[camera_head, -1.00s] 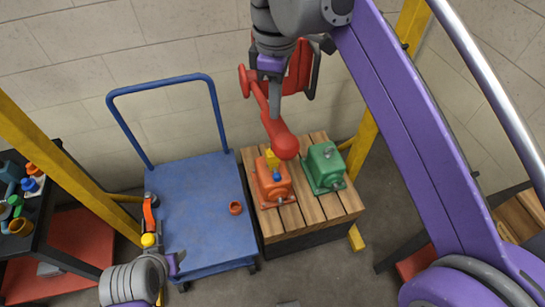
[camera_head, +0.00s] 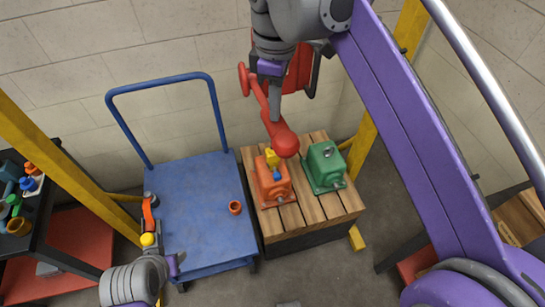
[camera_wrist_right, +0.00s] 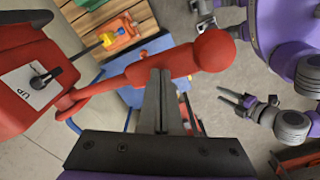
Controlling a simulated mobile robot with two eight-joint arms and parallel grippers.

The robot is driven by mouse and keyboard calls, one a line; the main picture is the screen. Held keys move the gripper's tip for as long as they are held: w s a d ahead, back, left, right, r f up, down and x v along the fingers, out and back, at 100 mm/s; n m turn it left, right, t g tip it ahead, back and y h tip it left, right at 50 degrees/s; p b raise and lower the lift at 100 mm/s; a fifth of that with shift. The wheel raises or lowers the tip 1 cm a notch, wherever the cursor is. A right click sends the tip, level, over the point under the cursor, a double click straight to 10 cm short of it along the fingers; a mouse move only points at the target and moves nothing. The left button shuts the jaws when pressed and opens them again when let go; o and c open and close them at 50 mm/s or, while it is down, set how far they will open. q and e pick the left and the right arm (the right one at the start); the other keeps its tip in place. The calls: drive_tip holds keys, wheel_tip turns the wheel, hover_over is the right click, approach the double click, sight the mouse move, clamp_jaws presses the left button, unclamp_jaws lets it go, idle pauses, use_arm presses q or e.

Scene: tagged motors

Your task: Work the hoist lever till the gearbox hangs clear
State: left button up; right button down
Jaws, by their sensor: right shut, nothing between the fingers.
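The red hoist (camera_head: 300,70) hangs at the top middle; its UP label and black selector show in the right wrist view (camera_wrist_right: 32,82). Its red lever (camera_wrist_right: 160,70) ends in a ball knob (camera_head: 286,145). My right gripper (camera_head: 274,104) is shut, with nothing between its fingers, and overlaps the lever in view; I cannot tell if they touch. An orange unit (camera_head: 271,184) with a yellow top and a green unit (camera_head: 325,166) sit on the wooden pallet (camera_head: 318,209). I cannot tell which is the gearbox. My left gripper (camera_head: 177,266) looks open and empty by the trolley's front.
A blue trolley (camera_head: 190,220) with an orange cup (camera_head: 235,207) stands left of the pallet. Yellow posts (camera_head: 65,160) flank the area. A dark shelf (camera_head: 50,240) with small items stands at far left. Clear floor lies in front of the pallet.

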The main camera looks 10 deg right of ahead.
drive_tip(key=shift+s+f, duration=0.1)
drive_tip(key=shift+f, duration=0.4)
drive_tip(key=shift+s+f+b, duration=0.15)
drive_tip(key=shift+f+b, duration=0.45)
drive_tip(key=shift+f, duration=0.35)
drive_tip(key=shift+s+f+b, duration=0.2)
drive_tip(key=shift+f+b, duration=0.4)
drive_tip(key=shift+f, duration=0.3)
drive_tip(key=shift+s+f+b, duration=0.15)
drive_tip(key=shift+f+b, duration=0.45)
drive_tip(key=shift+f, duration=0.35)
wheel_tip(320, 180, down, 6)
drive_tip(key=b, duration=0.3)
drive_tip(key=shift+w+r, duration=0.1)
drive_tip(key=shift+r, duration=0.15)
